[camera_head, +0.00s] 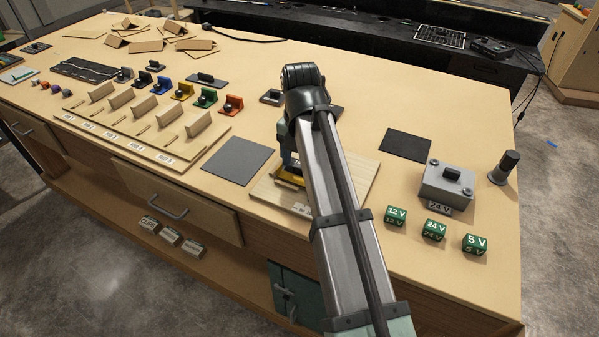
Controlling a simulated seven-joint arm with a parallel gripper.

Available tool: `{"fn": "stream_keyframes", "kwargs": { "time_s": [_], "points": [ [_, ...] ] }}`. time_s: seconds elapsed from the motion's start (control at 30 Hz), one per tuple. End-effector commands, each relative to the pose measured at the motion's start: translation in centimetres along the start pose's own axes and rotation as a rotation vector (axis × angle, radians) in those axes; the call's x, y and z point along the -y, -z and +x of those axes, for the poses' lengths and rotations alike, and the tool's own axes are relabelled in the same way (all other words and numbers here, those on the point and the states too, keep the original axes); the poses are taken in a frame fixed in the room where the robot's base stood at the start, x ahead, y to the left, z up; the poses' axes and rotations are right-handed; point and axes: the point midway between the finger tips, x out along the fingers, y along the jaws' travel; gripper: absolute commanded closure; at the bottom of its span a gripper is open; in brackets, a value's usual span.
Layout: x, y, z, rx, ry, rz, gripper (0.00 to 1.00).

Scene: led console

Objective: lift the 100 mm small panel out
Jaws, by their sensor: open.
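My arm comes up from the lower right and bends down over a pale wooden board (264,190). My gripper (291,172) is open just above or at this board, partly hidden by my own forearm. A small yellow piece shows at the gripper; I cannot tell whether it is a panel or part of the gripper. I cannot pick out the 100 mm small panel for sure; the arm covers the board's middle. A small white label (301,210) lies at the board's front edge, its text unreadable.
Left of the board lies a flat grey plate (238,161); right, a dark square mat (405,144). A grey box (446,184), a black knob (504,167) and green voltage blocks (435,229) stand right. A slotted wooden rack (140,130) and coloured parts (206,98) stand left.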

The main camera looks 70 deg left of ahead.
Motion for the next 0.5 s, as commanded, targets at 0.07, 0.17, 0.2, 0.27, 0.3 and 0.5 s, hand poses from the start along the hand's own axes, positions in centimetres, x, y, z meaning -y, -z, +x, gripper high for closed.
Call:
{"fn": "stream_keyframes", "kwargs": {
  "time_s": [0.07,0.17,0.2,0.27,0.3,0.5],
  "points": [
    [0.01,0.04,0.61,0.000,0.000,0.000,0.34],
    [-0.02,-0.01,0.73,0.001,-0.001,0.000,0.34],
    [-0.02,-0.01,0.71,0.001,-0.001,0.000,0.34],
    [-0.03,-0.01,0.70,0.001,-0.001,0.000,0.34],
    [-0.03,0.00,0.69,0.001,-0.001,0.000,0.35],
    [-0.03,0.00,0.68,0.001,0.000,0.000,0.54]
  ]
}}
